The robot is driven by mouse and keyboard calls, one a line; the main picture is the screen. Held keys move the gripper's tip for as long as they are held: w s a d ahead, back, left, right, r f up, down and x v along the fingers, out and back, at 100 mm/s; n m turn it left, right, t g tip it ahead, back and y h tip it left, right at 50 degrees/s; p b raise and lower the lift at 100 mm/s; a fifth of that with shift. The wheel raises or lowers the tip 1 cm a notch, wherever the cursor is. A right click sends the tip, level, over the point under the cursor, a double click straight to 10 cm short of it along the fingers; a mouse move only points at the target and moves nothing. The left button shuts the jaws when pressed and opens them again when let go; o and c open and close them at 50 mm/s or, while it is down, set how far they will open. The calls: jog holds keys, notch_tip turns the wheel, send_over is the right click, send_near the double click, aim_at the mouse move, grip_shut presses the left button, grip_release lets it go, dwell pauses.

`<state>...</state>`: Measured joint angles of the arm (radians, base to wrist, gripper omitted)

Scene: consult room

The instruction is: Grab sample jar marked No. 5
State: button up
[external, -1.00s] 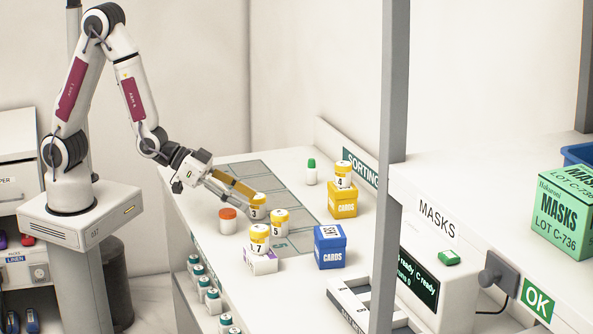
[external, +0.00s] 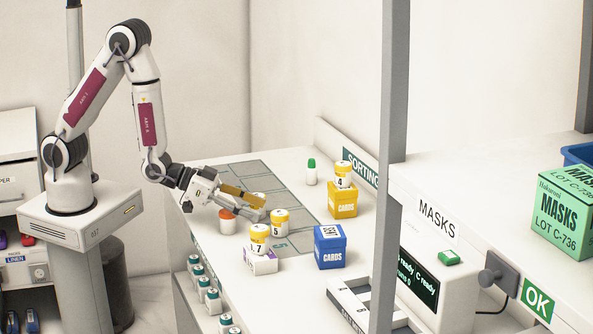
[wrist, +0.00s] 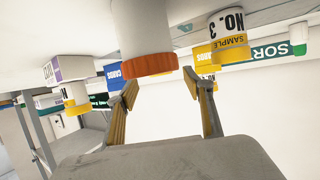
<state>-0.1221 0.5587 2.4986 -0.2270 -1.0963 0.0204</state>
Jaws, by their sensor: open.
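The sample jar marked 5 (external: 279,222) stands upright on the counter, white with a yellow cap and yellow label. My gripper (external: 258,208) is open and empty, low over the counter, just left of that jar in the external view. An orange-capped white jar (external: 228,224) stands close below the gripper there. In the wrist view, which is upside down, my open fingers (wrist: 162,92) point toward the orange-capped jar (wrist: 143,40). A jar marked No. 3 (wrist: 230,40) is to its right. I cannot make out jar 5 in the wrist view.
Jar 7 (external: 259,239) sits on a white box (external: 261,264) beside jar 5. A blue cards box (external: 330,247) is to the right. Jar 4 (external: 343,176) stands on a yellow box (external: 342,204). A green-capped bottle (external: 311,172) stands behind. A grey post (external: 390,160) rises in front.

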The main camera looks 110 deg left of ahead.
aim_at(280, 218)
jog(key=shift+x, duration=1.2)
jog(key=shift+x, duration=2.6)
jog(key=c, duration=1.2)
